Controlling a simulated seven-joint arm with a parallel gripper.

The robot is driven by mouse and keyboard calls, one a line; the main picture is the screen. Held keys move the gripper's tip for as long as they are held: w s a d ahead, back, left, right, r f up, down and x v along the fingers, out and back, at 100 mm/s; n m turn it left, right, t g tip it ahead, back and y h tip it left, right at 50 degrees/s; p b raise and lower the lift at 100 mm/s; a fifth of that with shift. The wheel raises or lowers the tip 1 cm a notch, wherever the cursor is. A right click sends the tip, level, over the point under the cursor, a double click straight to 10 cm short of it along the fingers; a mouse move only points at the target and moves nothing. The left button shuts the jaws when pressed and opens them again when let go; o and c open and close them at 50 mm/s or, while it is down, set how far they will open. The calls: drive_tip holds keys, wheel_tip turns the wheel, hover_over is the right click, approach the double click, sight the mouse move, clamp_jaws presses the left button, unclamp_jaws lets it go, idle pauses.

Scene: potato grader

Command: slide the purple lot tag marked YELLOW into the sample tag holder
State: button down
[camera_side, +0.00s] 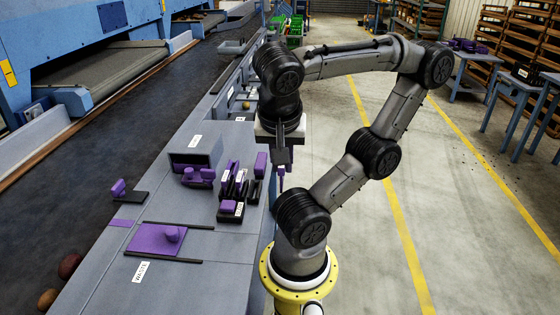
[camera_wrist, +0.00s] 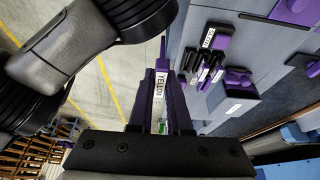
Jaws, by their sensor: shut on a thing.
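My gripper (camera_side: 281,152) is shut on the purple lot tag (camera_side: 281,174) and holds it hanging just off the right edge of the grey bench. In the wrist view, the lot tag (camera_wrist: 161,84) stands between the fingers, with a white label reading YELLOW. A group of dark slotted holders with upright purple tags (camera_side: 238,180) stands on the bench left of my gripper; it also shows in the wrist view (camera_wrist: 208,68). A low black block with a purple top and white label (camera_side: 231,208) sits in front of them. I cannot tell which is the sample tag holder.
A grey open box (camera_side: 196,152) stands behind purple knobbed pieces (camera_side: 198,177). A purple plate with a knob (camera_side: 156,239) lies between dark rails nearer the front, by a WASTE label. A dark conveyor belt (camera_side: 75,215) runs along the left. Open floor lies right of the bench.

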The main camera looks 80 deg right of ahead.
drive_tip(key=shift+w+a+n, duration=0.1)
drive_tip(key=shift+w+n, duration=0.05)
drive_tip(key=shift+n, duration=0.15)
drive_tip(key=w+r+n+t, duration=0.2)
drive_tip(key=w+n, duration=0.3)
drive_tip(key=w, duration=1.3)
drive_tip(key=w+d+f+m, duration=0.2)
drive_tip(key=w+d+f, duration=0.1)
drive_tip(key=d, duration=0.9)
drive_tip(key=shift+s+d+f+m+g, duration=0.35)
drive_tip(key=shift+s+d+f+m, duration=0.4)
drive_tip(key=shift+d+f, duration=0.75)
drive_tip(key=shift+s+d+f+m+g, duration=0.3)
drive_tip(key=shift+s+d+f+m, duration=0.15)
drive_tip(key=shift+s+d+f, duration=0.8)
drive_tip(key=shift+s+d+f+m+g, duration=0.35)
drive_tip(key=shift+s+d+f+m, duration=0.3)
drive_tip(key=shift+d+f, duration=1.05)
drive_tip(key=shift+a+f, duration=0.1)
drive_tip(key=shift+f, duration=1.4)
